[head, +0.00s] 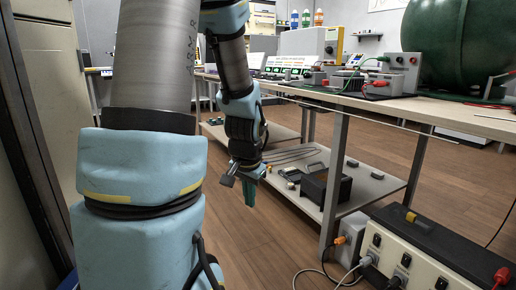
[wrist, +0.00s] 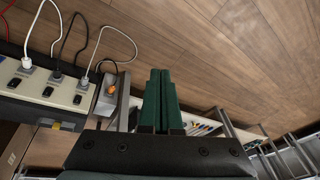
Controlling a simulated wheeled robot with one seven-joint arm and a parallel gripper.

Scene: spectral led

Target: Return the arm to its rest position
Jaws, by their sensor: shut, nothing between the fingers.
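My arm hangs down in the left half of the head view, with its large grey and light blue links close to the camera. My gripper (head: 249,190) is at the end of the arm, pointing down in front of the workbench's lower shelf. In the wrist view the two green fingers of the gripper (wrist: 160,85) lie side by side, shut with nothing between them. The gripper is clear of the shelf and of the floor in the wrist view.
A workbench (head: 330,97) with instruments stands to the right; its lower shelf (head: 372,188) holds a black box (head: 325,188) and small parts. A power strip (head: 425,265) with plugs and cables is at the lower right. Wooden floor (head: 275,255) is open below the gripper.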

